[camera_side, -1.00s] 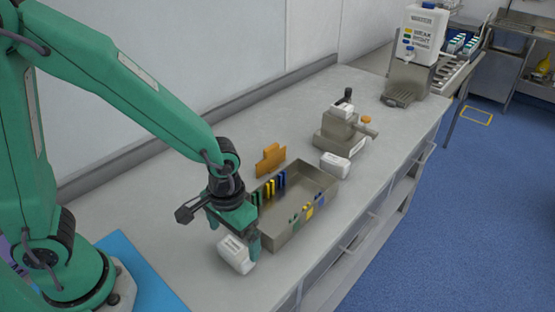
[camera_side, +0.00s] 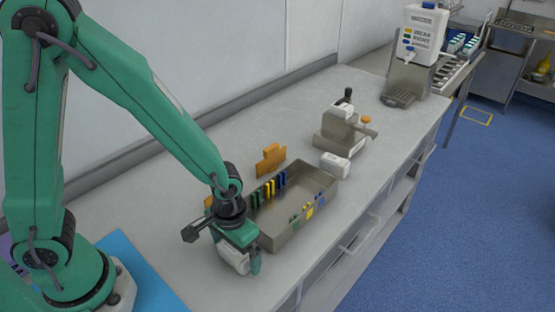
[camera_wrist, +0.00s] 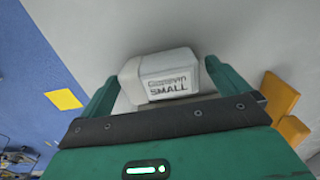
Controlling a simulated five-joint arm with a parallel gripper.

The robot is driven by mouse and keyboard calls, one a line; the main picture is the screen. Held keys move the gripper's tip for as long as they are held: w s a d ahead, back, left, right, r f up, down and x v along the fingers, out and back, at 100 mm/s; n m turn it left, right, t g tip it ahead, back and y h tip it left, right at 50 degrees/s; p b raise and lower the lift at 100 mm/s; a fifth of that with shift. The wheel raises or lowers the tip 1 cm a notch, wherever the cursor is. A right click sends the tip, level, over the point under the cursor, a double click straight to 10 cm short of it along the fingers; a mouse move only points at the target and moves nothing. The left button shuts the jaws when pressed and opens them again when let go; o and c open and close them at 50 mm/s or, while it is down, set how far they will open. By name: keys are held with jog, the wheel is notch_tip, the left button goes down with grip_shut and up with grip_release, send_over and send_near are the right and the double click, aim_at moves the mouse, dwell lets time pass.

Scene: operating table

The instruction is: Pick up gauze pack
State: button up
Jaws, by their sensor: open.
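The gauze pack is a white block (camera_side: 234,257) on the grey table at the near side of the metal tray. In the wrist view the white pack (camera_wrist: 168,78) shows printed lettering ending in "SMALL" and lies between my two green fingers. My gripper (camera_side: 240,262) is low over the pack, with its fingers pointing down on either side. In the wrist view the gripper (camera_wrist: 160,85) is open, and a gap shows beside the pack at the right finger. The gripper body hides part of the pack in the side view.
A metal tray (camera_side: 284,237) with coloured clips stands right beside my gripper. An orange bracket (camera_side: 269,160) is behind it. Another white pack (camera_side: 335,166) and a metal device (camera_side: 343,135) stand farther back. The table's front edge is close on the right.

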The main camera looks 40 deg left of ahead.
aim_at(235, 251)
jog(key=c, duration=1)
jog(key=shift+r, duration=0.1)
jog(key=shift+r, duration=0.95)
jog(key=shift+s+d+r, duration=0.15)
jog(key=shift+r, duration=0.5)
jog(key=shift+s+d+r, duration=0.15)
jog(key=shift+r, duration=0.45)
jog(key=s+d+r, duration=0.2)
jog(key=s, duration=0.1)
jog(key=s+d+r, duration=0.2)
jog(key=s, duration=0.1)
jog(key=s+d+r, duration=0.1)
jog(key=s+r, duration=0.1)
jog(key=s, duration=0.1)
jog(key=shift+s+d+r, duration=0.1)
jog(key=shift+d+r, duration=0.1)
jog(key=shift+d, duration=0.2)
